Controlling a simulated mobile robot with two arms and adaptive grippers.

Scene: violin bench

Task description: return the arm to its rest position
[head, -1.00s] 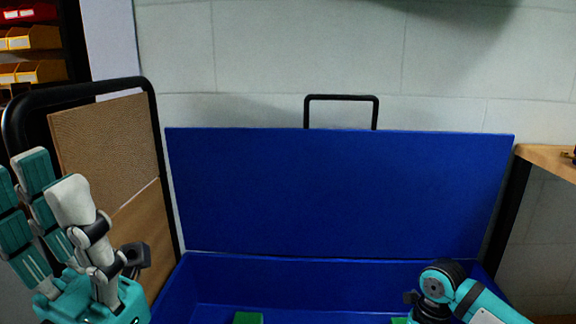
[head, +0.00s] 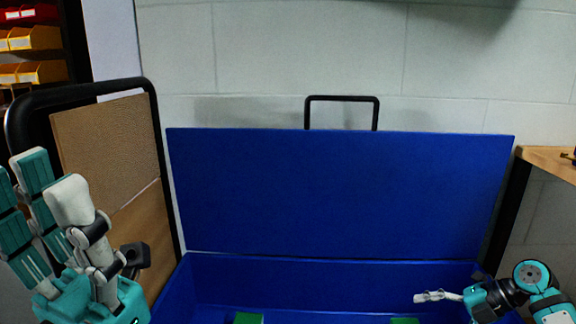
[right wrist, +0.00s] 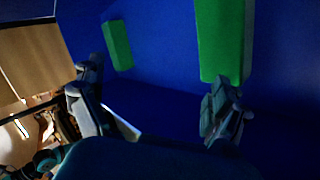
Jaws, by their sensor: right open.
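My right arm comes in at the lower right of the head view, with its gripper (head: 436,297) pointing left over the blue bin (head: 330,272). In the right wrist view my right gripper (right wrist: 155,110) has its fingers wide apart, with nothing held between them. My left gripper (head: 52,182) stands at the left of the head view, its teal and pale fingers raised, spread and empty.
Two green blocks show low in the bin, one left of centre (head: 248,318) and one right (head: 404,321). A blue panel (head: 340,190) stands upright behind the bin. A black-framed brown board (head: 105,145) is at left, a wooden shelf (head: 548,158) at right.

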